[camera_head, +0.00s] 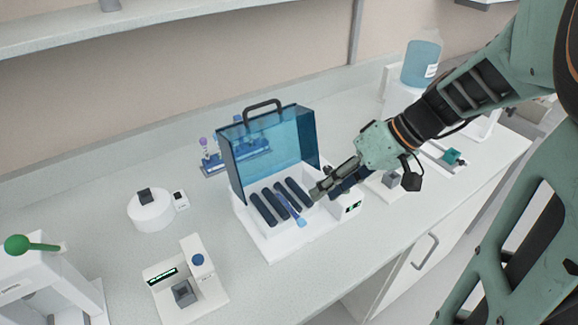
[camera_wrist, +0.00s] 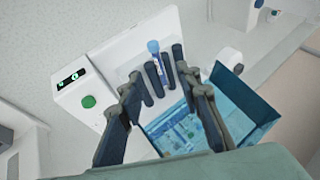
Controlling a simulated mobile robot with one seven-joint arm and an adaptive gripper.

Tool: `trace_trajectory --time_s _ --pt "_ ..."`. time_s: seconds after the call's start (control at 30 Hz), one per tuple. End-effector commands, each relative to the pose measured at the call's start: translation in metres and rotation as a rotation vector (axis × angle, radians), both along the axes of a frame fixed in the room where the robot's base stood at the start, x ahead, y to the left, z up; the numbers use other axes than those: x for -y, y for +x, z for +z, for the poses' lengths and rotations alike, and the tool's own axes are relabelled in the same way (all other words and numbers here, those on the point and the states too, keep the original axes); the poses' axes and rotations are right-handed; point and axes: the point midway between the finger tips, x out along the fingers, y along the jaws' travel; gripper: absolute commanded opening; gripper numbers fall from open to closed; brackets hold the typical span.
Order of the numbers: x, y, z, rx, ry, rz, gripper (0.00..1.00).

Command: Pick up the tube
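A tube with a blue cap (camera_head: 291,207) lies tilted across the dark bars of a white device with a raised blue see-through lid. The tube also shows in the wrist view (camera_wrist: 157,62), its cap pointing away from my gripper. My gripper (camera_head: 317,193) is at the right side of the device's bay, close to the tube. In the wrist view my gripper (camera_wrist: 160,74) has its two fingers spread apart with nothing held between them. The tube appears between the finger lines and beyond the tips; I cannot tell the exact gap.
The blue lid (camera_head: 265,140) stands upright behind the bay. A rack with a purple-capped tube (camera_head: 205,150) is behind it. A small device with a blue knob (camera_head: 185,283) stands front left, a round white device (camera_head: 150,211) at left. A blue-filled bottle (camera_head: 421,63) is back right.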

Motion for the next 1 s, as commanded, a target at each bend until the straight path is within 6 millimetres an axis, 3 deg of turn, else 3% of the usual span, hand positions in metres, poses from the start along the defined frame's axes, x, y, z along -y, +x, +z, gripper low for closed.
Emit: trace_trajectory --time_s 0.13,0.37,0.7,1.0 --pt "-0.015 0.001 -0.021 -0.004 0.0 0.003 0.31" --pt "-0.026 0.003 -0.037 0.0 -0.002 0.001 0.31" --pt "-0.048 0.006 -0.075 -0.001 -0.001 0.002 0.31" --pt "-0.05 0.008 -0.08 0.003 -0.004 0.0 0.31"
